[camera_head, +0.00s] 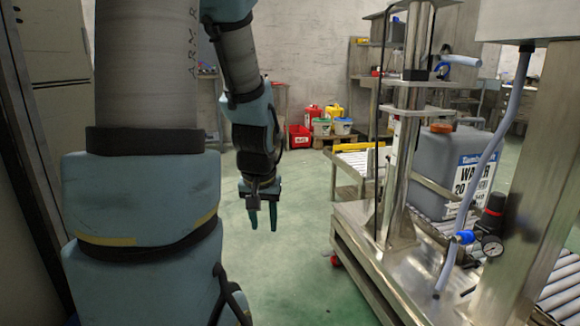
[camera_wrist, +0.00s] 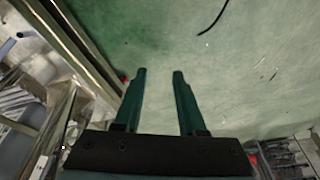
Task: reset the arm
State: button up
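My arm hangs at the left of the head view. My gripper (camera_head: 263,216) points down over the green floor, with its two dark green fingers apart and nothing between them. In the wrist view my gripper (camera_wrist: 159,72) also shows open and empty, with only green floor beyond the fingertips. It touches nothing that I can see.
A metal filling stand (camera_head: 400,130) on a steel bench (camera_head: 400,262) stands at the right, with a grey water canister (camera_head: 432,172) on it. Red (camera_head: 300,136) and other containers stand at the back. Green floor (camera_head: 300,240) is clear between my arm and the bench.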

jog(key=s+g, duration=0.2)
jog(key=s, duration=0.5)
notch_tip(320, 180, up, 31)
jog(key=p, duration=3.1)
jog(key=shift+w+a+f, duration=0.15)
jog(key=shift+w+a, duration=0.2)
jog(key=shift+a, duration=0.05)
